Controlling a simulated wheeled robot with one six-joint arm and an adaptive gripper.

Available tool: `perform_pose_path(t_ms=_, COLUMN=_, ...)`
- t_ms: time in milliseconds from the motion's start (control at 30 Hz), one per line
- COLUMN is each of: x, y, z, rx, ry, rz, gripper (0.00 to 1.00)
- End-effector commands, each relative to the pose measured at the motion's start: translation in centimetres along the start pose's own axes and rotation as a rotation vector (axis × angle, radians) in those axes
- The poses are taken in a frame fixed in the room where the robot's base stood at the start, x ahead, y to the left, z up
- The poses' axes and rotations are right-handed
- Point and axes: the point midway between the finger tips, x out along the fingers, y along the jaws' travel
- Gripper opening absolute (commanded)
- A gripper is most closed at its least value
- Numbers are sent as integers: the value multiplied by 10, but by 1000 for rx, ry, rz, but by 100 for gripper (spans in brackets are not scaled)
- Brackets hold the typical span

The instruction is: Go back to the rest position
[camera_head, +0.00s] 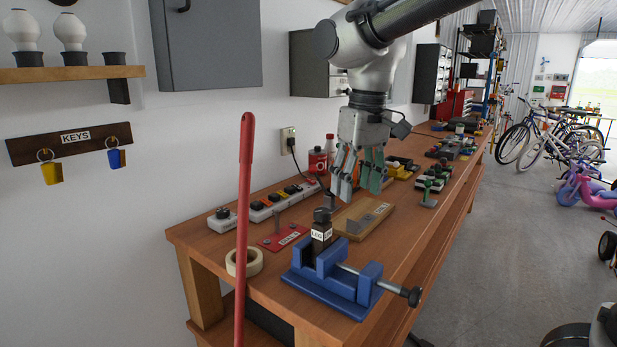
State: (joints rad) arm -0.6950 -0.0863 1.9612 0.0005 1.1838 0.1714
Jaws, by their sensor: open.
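My gripper (357,178) hangs from my arm above the wooden workbench (421,233), pointing down, with its greenish fingers apart and nothing seen between them. Below it and a little to the left, a blue vise (335,277) stands on the near end of the bench. A dark block with a white label (321,236) stands upright at the vise jaws. A wooden board with a metal plate (364,219) lies behind the vise, under my gripper. My gripper appears apart from these things, though its exact height is hard to tell.
A red pole (243,220) stands upright in front of the bench. A tape roll (244,262), a red plate (284,238) and a power strip (268,207) lie on the left. Grey cabinets (207,45) hang on the wall.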

Motion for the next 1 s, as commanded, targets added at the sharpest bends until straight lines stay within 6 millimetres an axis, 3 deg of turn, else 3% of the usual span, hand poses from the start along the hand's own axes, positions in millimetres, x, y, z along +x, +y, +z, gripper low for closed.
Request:
perform_pose_path(t_ms=33, x=3, y=23, z=24, rx=17, ry=22, rz=1, gripper=53)
perform_pose_path(t_ms=167, x=14, y=76, z=89, rx=79, ry=87, rz=14, gripper=53)
perform_pose_path(t_ms=233, x=22, y=102, z=130, rx=138, ry=126, rz=29, gripper=53)
perform_pose_path(t_ms=400, x=36, y=138, z=223, rx=340, ry=208, rz=77, gripper=53)
perform_pose_path(t_ms=467, x=35, y=145, z=244, rx=403, ry=234, rz=94, gripper=53)
perform_pose_path(t_ms=633, x=21, y=157, z=262, rx=500, ry=294, rz=130, gripper=53)
perform_pose_path(t_ms=1000, x=21, y=159, z=264, rx=513, ry=291, rz=132, gripper=53)
